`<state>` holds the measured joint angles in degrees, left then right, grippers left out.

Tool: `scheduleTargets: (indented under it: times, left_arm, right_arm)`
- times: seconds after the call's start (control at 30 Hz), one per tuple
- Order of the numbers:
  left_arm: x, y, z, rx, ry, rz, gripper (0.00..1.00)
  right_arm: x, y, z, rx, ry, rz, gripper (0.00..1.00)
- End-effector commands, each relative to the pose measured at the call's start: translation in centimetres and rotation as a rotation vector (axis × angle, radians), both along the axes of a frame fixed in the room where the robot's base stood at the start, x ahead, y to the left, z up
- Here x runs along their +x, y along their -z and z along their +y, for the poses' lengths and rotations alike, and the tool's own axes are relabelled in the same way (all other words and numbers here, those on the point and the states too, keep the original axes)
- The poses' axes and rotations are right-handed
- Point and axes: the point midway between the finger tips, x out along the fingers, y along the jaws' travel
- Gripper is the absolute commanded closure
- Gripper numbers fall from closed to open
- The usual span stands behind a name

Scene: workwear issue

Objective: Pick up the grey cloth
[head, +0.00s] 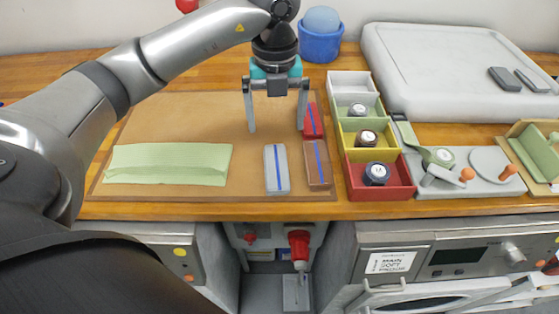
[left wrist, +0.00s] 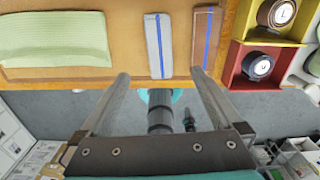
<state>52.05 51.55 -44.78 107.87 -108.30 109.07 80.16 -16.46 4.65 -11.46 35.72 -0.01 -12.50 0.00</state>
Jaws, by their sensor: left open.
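The grey cloth (head: 276,170) is folded into a narrow strip with a blue stripe along it. It lies flat on the brown mat (head: 205,120) near its front edge. It also shows in the left wrist view (left wrist: 153,48), at the top middle. My left gripper (head: 277,128) is open and empty, pointing down, and appears above the mat behind the cloth in the head view. Its two fingers also show in the left wrist view (left wrist: 158,75), apart from the cloth. My right gripper is not in view.
A brown cloth (head: 318,165) lies just right of the grey one, with a red cloth (head: 312,117) behind it. A flat green cloth (head: 168,164) lies to the left. A blue tub (head: 320,45) stands behind.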

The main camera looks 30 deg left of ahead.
Motion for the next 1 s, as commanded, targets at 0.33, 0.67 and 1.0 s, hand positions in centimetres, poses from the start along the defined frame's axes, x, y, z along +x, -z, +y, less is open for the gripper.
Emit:
scheduleTargets:
  times: [0.33,0.67,1.0]
  left_arm:
    - [-0.1,6.9,0.0,0.000,-0.001,0.004,0.00]
    - [-0.3,9.9,0.2,0.001,0.000,0.006,0.00]
    - [-0.3,13.1,0.2,-0.001,0.001,0.001,0.00]
  right_arm:
    - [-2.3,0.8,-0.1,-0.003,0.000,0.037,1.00]
    - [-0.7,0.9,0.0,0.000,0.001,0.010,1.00]
    - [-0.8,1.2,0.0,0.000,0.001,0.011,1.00]
